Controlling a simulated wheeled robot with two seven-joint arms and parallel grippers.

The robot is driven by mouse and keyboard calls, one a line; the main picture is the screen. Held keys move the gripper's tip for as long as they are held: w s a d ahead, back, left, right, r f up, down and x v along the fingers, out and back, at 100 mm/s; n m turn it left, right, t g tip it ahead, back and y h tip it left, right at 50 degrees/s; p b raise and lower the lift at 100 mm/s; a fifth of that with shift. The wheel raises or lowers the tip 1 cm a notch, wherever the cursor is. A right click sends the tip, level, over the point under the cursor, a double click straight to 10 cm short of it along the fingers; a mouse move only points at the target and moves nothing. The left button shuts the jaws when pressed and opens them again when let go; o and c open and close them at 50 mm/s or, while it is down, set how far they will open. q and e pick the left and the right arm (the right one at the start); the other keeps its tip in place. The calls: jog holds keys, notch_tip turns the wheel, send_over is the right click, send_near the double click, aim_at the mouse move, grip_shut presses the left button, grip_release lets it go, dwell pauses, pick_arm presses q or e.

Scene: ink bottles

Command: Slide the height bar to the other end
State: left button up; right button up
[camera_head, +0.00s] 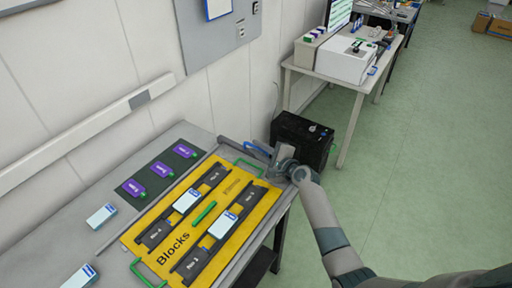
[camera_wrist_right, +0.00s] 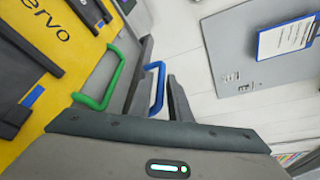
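The height bar (camera_head: 235,145) appears to be the thin grey bar across the far end of the yellow board (camera_head: 237,194), with a blue handle (camera_head: 254,148) beside it. In the right wrist view the blue handle (camera_wrist_right: 157,88) stands between the two dark fingers of my right gripper (camera_wrist_right: 160,85). The fingers are apart, with a visible gap on the handle's right; I cannot tell whether the left finger touches it. In the head view my right gripper (camera_head: 277,157) is at the board's far right corner. My left gripper is not in view.
The yellow board has green handles (camera_head: 248,168) at its ends, dark rails with white-and-blue blocks (camera_head: 223,224), and a green piece (camera_head: 203,213) in the middle. A black box (camera_head: 302,138) stands beyond the table's end.

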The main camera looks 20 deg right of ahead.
jog(key=shift+w+a+f, duration=0.1)
jog(key=shift+w+a, duration=0.15)
jog(key=shift+w, duration=0.3)
grip_shut()
